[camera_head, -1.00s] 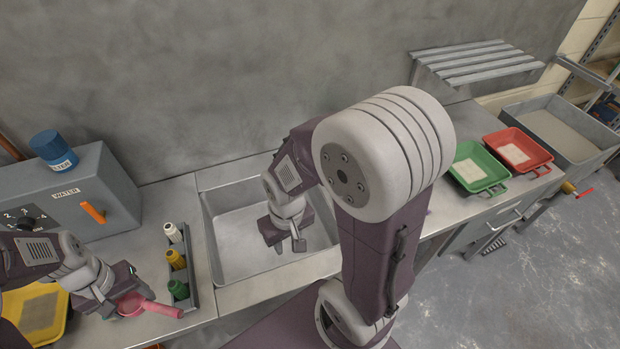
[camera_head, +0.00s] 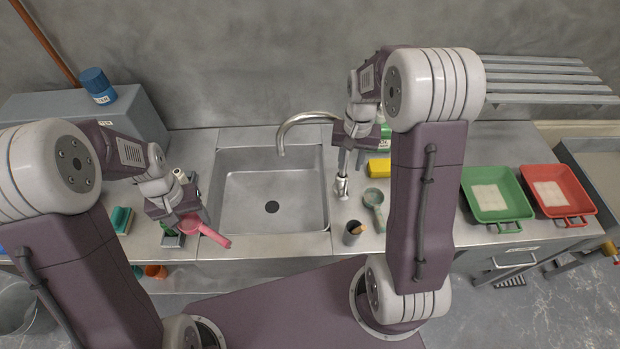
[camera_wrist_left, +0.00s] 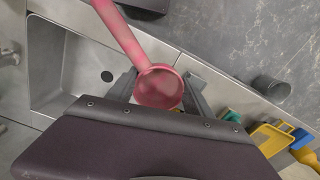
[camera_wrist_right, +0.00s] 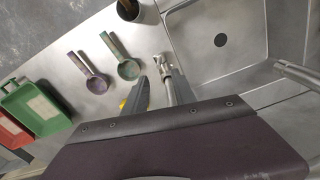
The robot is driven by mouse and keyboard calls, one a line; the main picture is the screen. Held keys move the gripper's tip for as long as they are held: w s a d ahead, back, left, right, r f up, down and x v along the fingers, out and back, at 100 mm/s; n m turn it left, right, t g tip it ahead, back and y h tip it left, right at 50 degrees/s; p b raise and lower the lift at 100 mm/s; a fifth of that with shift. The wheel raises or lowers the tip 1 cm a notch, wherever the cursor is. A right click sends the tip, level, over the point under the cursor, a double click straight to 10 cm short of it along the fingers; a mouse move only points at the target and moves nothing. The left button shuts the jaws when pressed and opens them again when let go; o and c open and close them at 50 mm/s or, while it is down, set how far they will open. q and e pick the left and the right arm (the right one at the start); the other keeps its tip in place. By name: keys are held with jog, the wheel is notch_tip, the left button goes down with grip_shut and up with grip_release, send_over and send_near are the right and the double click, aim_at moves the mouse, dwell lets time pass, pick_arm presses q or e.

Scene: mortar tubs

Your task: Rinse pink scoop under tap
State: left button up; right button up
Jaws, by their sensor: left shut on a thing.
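The pink scoop (camera_head: 207,229) is held by its round bowl in my left gripper (camera_head: 184,217), which is shut on it. The scoop is at the left front corner of the sink (camera_head: 235,222), its handle pointing right toward the basin. It also shows in the left wrist view (camera_wrist_left: 158,88). The tap (camera_head: 306,116) arches over the back of the sink; I see no water stream. My right gripper (camera_head: 350,160) is at the tap's base, right of the sink. In the right wrist view its fingers (camera_wrist_right: 158,90) look apart, with tap metal between them; contact is unclear.
A grey-green scoop (camera_head: 374,200), a cup (camera_head: 352,238) and a yellow block (camera_head: 379,168) are right of the sink. A purple scoop (camera_wrist_right: 90,77) lies beside the grey-green one. Green (camera_head: 497,205) and red (camera_head: 562,198) tubs stand farther right. The basin is empty.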

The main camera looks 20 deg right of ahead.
pick_arm(q)
jog(key=shift+a, duration=0.2)
pick_arm(e)
jog(key=shift+a+f, duration=0.2)
jog(key=shift+f, duration=0.05)
pick_arm(q)
jog(key=shift+s+d+r+p, duration=0.15)
jog(key=shift+d+r+p, duration=0.3)
jog(key=shift+r, duration=0.05)
pick_arm(e)
jog(key=f, duration=0.5)
jog(key=shift+s+d+f, duration=0.15)
jog(key=shift+s+d, duration=0.1)
jog(key=shift+d, duration=0.15)
pick_arm(q)
jog(key=shift+a+r+p, duration=0.2)
jog(key=shift+r+p, duration=0.1)
jog(key=shift+p, duration=0.05)
pick_arm(e)
send_over(344, 194)
notch_tip(344, 194, down, 6)
jog(key=shift+w+r, duration=0.1)
jog(key=shift+r, duration=0.05)
jog(key=shift+f, duration=0.25)
pick_arm(q)
jog(key=shift+d, duration=0.1)
pick_arm(e)
jog(key=shift+d, duration=0.1)
jog(key=shift+c, duration=0.3)
grip_shut()
